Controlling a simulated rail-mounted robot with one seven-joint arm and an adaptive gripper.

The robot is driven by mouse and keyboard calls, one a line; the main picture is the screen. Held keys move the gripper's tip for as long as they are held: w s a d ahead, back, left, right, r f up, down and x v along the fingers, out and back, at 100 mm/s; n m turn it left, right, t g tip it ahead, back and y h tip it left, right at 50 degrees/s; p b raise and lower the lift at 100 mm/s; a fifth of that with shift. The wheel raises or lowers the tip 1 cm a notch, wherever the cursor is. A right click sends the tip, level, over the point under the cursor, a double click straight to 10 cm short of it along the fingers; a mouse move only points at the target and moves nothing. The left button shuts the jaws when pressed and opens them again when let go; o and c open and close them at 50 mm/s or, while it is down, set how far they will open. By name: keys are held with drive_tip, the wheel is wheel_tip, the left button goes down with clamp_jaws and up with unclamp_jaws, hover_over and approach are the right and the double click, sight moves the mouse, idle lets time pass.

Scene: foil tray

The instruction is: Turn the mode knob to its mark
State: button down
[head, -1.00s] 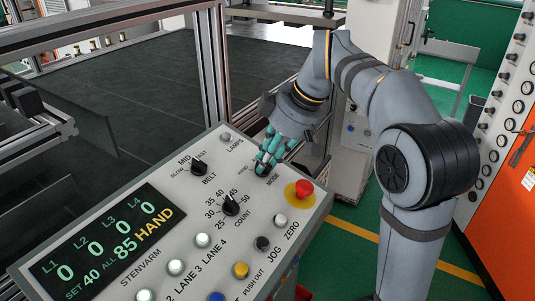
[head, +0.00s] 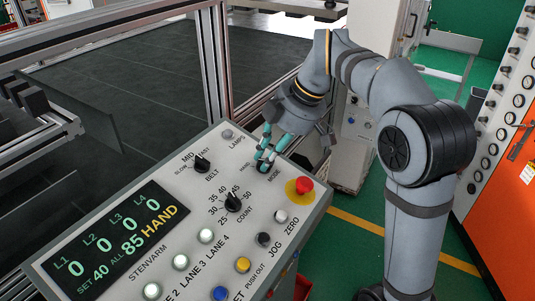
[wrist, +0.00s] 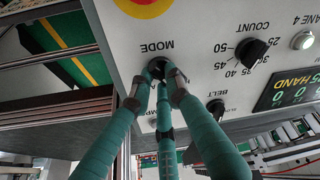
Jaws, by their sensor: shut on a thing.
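The mode knob (head: 262,168) is a small dark knob at the upper right of the sloped grey control panel (head: 318,205). My gripper (head: 267,157), with teal fingers, is over it in the head view. In the wrist view my gripper (wrist: 157,76) has its fingertips closed around the dark mode knob (wrist: 155,66), beside the upside-down MODE label. The fingers hide most of the knob, so its pointer and mark cannot be made out. A HAND label shows left of the knob. The panel display (head: 108,240) reads HAND in yellow.
The belt knob (head: 202,163) and count knob (head: 233,202) stand left of and below the mode knob. A red stop button (head: 304,186) on a yellow ring is close to its lower right. Several lamps and buttons line the lower panel. A metal frame rises behind.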

drive_tip(key=c, duration=1.7)
unclamp_jaws()
drive_tip(key=shift+o, duration=0.2)
drive_tip(key=v, duration=1.2)
drive_tip(key=shift+f, duration=0.15)
drive_tip(key=x, duration=1.2)
